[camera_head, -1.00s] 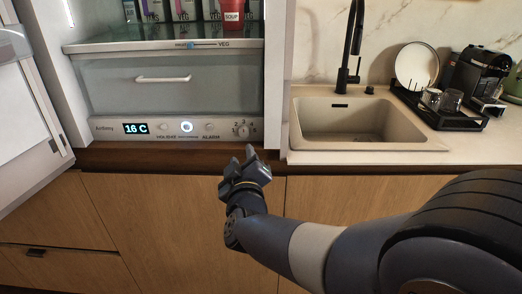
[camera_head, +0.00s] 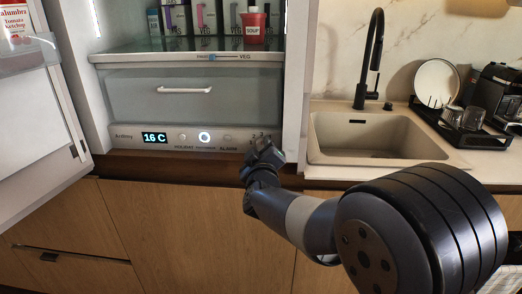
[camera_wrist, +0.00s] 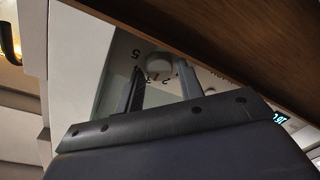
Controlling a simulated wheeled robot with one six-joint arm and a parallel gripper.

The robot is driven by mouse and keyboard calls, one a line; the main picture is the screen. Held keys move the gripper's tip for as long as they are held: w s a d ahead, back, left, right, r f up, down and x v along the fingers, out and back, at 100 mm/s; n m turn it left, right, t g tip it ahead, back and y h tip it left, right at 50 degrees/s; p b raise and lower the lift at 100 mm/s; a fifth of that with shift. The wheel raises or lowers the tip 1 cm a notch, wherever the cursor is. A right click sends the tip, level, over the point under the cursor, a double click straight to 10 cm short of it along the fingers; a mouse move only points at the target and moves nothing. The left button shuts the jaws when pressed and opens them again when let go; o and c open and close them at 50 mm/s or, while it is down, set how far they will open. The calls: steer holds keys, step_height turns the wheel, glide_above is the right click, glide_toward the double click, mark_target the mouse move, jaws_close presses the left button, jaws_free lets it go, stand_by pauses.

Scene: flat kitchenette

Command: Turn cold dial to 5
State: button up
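The cold dial (camera_wrist: 158,65) is a round pale knob on the fridge's control strip (camera_head: 120,134), with a 5 and other numerals around it in the wrist view. In the head view my gripper (camera_head: 264,150) is in front of the dial's end of the strip and hides most of the dial. In the wrist view my gripper (camera_wrist: 164,78) is open, its two fingers apart and pointing towards the dial. Nothing is between the fingers, as far as I can see. I cannot tell whether a fingertip touches the knob. The dial's exact setting is unclear.
The display (camera_head: 155,138) reads 16 C. A brown wooden ledge (camera_head: 180,166) runs just below the strip. A drawer (camera_head: 180,105) is above it. The open fridge door (camera_head: 45,130) stands at the left, and the sink (camera_head: 370,135) is at the right.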

steer(key=shift+c, duration=0.5)
steer(key=c, duration=0.6)
steer(key=shift+m, duration=0.3)
steer(key=m+b, duration=0.2)
steer(key=shift+f+m, duration=0.2)
steer(key=shift+m, duration=0.1)
steer(key=m+b, duration=0.1)
steer(key=m, duration=0.2)
steer(key=m+b, duration=0.2)
steer(key=shift+m+t+h, duration=0.3)
steer(key=shift+m+t, duration=0.1)
steer(key=m+b, duration=0.1)
steer(key=m, duration=0.2)
steer(key=shift+m+b, duration=0.3)
steer(key=shift+m, duration=0.1)
steer(key=shift+m+h+b, duration=0.5)
steer(key=shift+m+b, duration=0.25)
steer(key=shift+m, duration=1.75)
